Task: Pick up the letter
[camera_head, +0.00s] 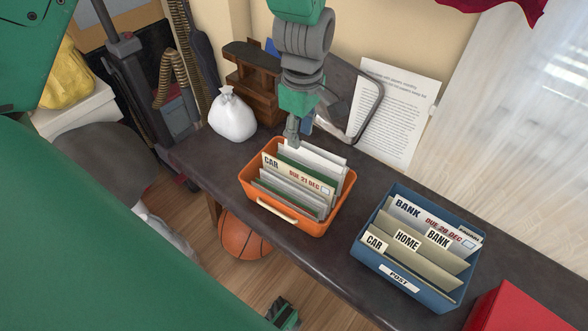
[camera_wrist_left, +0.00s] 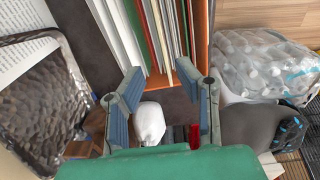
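An orange tote (camera_head: 287,222) on the dark table holds upright papers and folders. A letter marked "CAR DUE 21 DEC" (camera_head: 312,183) stands among them. A blue tote (camera_head: 400,285) marked "POST" stands to the right. It holds a letter marked "BANK DUE 20 DEC" (camera_head: 407,207) behind dividers marked CAR, HOME and BANK. My left gripper (camera_head: 292,138) points down at the back of the orange tote. In the left wrist view my left gripper (camera_wrist_left: 160,72) has its fingers apart, near the upright papers (camera_wrist_left: 165,30). I cannot tell whether they touch. I do not make out my right gripper.
A white bag (camera_head: 233,117) and a brown wooden stand (camera_head: 252,80) are at the table's back left. A printed sheet (camera_head: 393,112) leans on the wall. A red object (camera_head: 510,312) sits front right. A basketball (camera_head: 243,238) lies below the table.

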